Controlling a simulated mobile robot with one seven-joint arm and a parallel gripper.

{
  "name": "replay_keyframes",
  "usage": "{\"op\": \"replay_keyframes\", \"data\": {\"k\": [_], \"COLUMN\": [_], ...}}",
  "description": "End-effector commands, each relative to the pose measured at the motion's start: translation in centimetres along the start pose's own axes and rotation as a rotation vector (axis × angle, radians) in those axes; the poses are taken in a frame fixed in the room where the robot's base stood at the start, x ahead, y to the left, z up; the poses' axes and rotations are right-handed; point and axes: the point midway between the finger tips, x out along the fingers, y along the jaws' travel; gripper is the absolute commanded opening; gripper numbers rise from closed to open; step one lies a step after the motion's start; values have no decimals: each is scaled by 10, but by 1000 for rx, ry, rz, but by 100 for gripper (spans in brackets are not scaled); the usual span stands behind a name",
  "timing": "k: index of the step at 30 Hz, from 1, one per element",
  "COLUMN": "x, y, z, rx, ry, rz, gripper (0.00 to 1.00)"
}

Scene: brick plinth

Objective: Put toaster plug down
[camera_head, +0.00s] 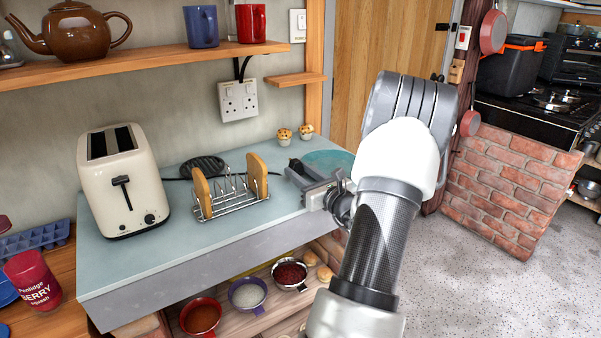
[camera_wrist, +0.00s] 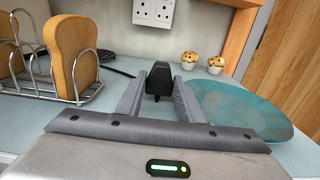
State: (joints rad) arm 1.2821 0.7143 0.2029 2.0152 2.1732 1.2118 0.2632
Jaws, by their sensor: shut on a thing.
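The toaster plug (camera_wrist: 158,80) is a black plug between the fingertips of my gripper (camera_wrist: 158,92) in the wrist view. My gripper is shut on it, low over the blue-grey counter. In the head view the plug (camera_head: 295,165) shows as a dark shape at the tip of my gripper (camera_head: 299,171), right of the toast rack. I cannot tell whether the plug touches the counter. The cream toaster (camera_head: 122,183) stands on the counter at the left. A black cord (camera_head: 178,179) lies behind the rack.
A toast rack (camera_head: 232,197) with two bread slices stands close left of my gripper. A teal plate (camera_wrist: 240,108) lies close to its right. Two muffins (camera_head: 295,134) sit behind. A double wall socket (camera_head: 238,100) is above the counter. A dark round mat (camera_head: 202,167) lies behind the rack.

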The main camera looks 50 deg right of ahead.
Motion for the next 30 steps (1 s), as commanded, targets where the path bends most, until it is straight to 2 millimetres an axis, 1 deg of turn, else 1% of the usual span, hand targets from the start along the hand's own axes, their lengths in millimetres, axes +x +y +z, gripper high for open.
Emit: {"op": "replay_keyframes", "data": {"k": [4, 7, 8, 9, 11, 19, 24, 25, 30], "x": [0, 0, 0, 0, 0, 0, -2, -8, -47], "y": [0, 0, 0, 0, 0, 0, -1, -1, -2], "z": [-6, -4, -5, -5, -5, -3, 14, 9, 8], "rx": [0, 0, 0, 0, 0, 0, -1, 0, 1], "ry": [-1, -1, 0, 0, 0, 0, -1, 2, 3], "rz": [0, 0, 0, 0, 0, 0, -1, -3, -5], "gripper": [0, 0, 37, 44, 52, 52, 52, 52, 52]}}
